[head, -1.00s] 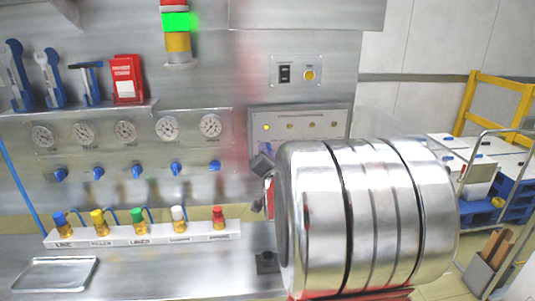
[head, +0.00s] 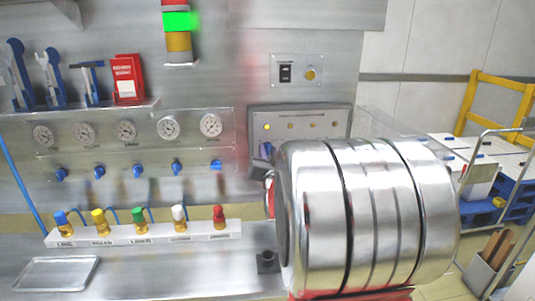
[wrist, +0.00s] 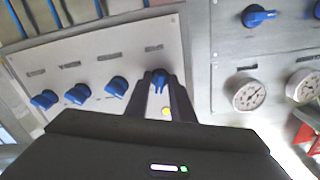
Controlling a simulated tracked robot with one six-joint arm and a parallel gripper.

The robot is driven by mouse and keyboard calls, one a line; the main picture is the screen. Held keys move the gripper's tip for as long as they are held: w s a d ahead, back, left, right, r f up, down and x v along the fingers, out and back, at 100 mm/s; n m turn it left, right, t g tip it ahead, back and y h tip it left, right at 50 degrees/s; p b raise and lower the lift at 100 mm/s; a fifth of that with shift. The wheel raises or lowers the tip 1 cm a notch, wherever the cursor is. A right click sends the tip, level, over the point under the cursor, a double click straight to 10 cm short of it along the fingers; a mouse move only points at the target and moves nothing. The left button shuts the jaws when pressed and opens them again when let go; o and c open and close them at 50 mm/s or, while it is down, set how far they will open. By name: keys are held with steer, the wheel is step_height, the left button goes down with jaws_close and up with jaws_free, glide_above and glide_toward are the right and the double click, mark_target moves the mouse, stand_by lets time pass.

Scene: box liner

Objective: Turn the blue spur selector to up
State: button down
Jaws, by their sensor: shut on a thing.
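The blue spur selector (wrist: 157,82) is the rightmost of several blue selectors on a pale panel in the wrist view. Its handle stands roughly upright in that picture, unlike the others, which lie slantwise. My gripper (wrist: 160,84) is shut on it, one dark finger on each side. A lit yellow lamp (wrist: 166,112) shows between the fingers. The labels are too blurred to read. In the head view the panel (head: 335,111) shows a row of lamps, the left one lit. A bit of blue (head: 266,149) shows below that lamp; my arm hides most of the selector row.
The other blue selectors (wrist: 116,85) stand close beside the held one. Gauges (head: 168,128), blue valves (head: 137,170) and a rack of coloured fittings (head: 155,235) lie to the left in the head view. A metal tray (head: 58,273) rests on the bench.

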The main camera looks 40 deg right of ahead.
steer(key=n, duration=0.6)
steer(key=shift+n, duration=0.3)
steer(key=n, duration=0.6)
steer(key=shift+f, duration=0.1)
steer(key=c, duration=1.8)
jaws_free()
steer(key=shift+c, duration=0.2)
steer(key=shift+a, duration=0.1)
